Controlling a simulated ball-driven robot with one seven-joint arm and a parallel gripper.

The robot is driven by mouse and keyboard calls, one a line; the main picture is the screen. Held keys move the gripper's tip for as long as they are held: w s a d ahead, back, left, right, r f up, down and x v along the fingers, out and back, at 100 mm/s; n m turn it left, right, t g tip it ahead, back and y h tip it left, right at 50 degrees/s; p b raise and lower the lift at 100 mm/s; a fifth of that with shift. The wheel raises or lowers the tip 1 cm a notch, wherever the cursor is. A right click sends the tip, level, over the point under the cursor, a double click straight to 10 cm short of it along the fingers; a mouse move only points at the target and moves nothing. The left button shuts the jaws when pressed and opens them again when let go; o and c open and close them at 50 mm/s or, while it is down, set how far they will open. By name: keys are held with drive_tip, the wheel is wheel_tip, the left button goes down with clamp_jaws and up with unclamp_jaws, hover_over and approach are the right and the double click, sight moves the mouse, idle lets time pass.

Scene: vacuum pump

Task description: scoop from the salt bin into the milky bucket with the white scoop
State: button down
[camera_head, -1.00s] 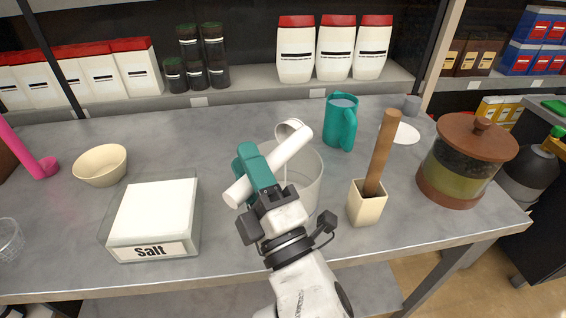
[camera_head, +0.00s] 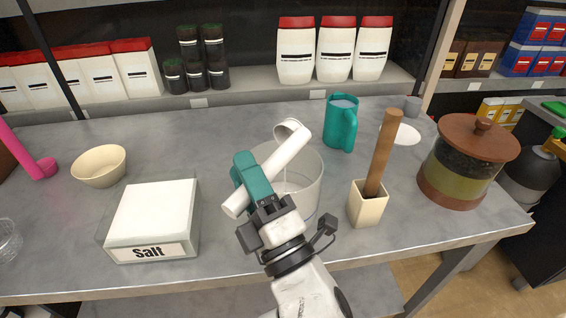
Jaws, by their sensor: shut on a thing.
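My gripper (camera_head: 254,180) has teal fingers and is shut on the handle of the white scoop (camera_head: 283,155). The scoop slants up to the right above the milky bucket (camera_head: 306,190), with its round cup end (camera_head: 291,129) at the upper right, over the bucket's far side. A thin white streak shows below the scoop inside the bucket. The bucket is translucent and stands on the table, partly hidden by my gripper and the scoop. The salt bin (camera_head: 150,253) stands to the left, clear-walled with a "Salt" label and filled with white salt nearly to the top.
A teal mug (camera_head: 341,122) stands behind the bucket. A cream square holder (camera_head: 367,208) with a wooden stick is to its right, then a wooden-lidded jar (camera_head: 466,160). A cream bowl (camera_head: 100,166) and a pink ladle (camera_head: 40,168) are at left. Table between bin and bucket is clear.

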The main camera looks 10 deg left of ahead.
drive_tip(key=shift+s+a+f+n+g+y+b, duration=0.15)
drive_tip(key=shift+f+n+g+y+b, duration=0.25)
drive_tip(key=shift+f+n+y+b, duration=0.65)
drive_tip(key=shift+s+d+f+n+g+y+b, duration=0.15)
drive_tip(key=shift+f+n+g+y, duration=0.4)
drive_tip(key=shift+n, duration=1)
drive_tip(key=shift+a+f, duration=0.1)
